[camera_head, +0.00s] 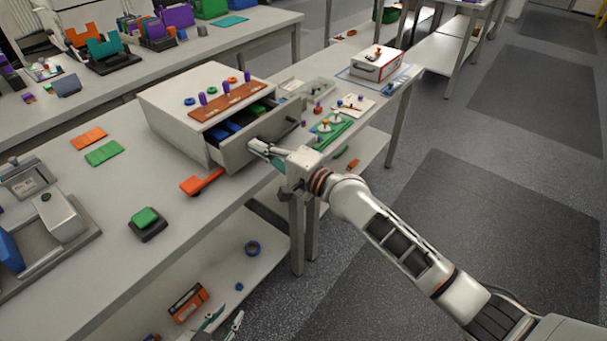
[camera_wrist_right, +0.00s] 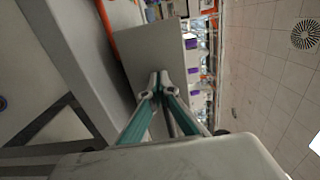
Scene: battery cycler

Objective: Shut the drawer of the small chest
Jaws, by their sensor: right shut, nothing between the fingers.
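The small white chest (camera_head: 165,125) stands on the table, with its grey drawer pulled out. The drawer front (camera_head: 232,154) faces my right arm, and blue and green items show inside. My right gripper (camera_head: 258,147) is shut and empty, with its fingertips at the outer face of the drawer front. In the right wrist view my shut fingertips (camera_wrist_right: 160,78) lie over the grey drawer front (camera_wrist_right: 160,52); I cannot tell whether they touch it. My left gripper (camera_head: 226,322) is low at the bottom edge, fingers apart, away from the chest.
A brown strip (camera_head: 230,102) with purple pegs lies on the chest top. A red-orange tool (camera_head: 200,182) lies on the table beside the drawer. A green tray (camera_head: 333,131) stands to the right. A lower shelf (camera_head: 200,265) runs under the table; the floor at right is clear.

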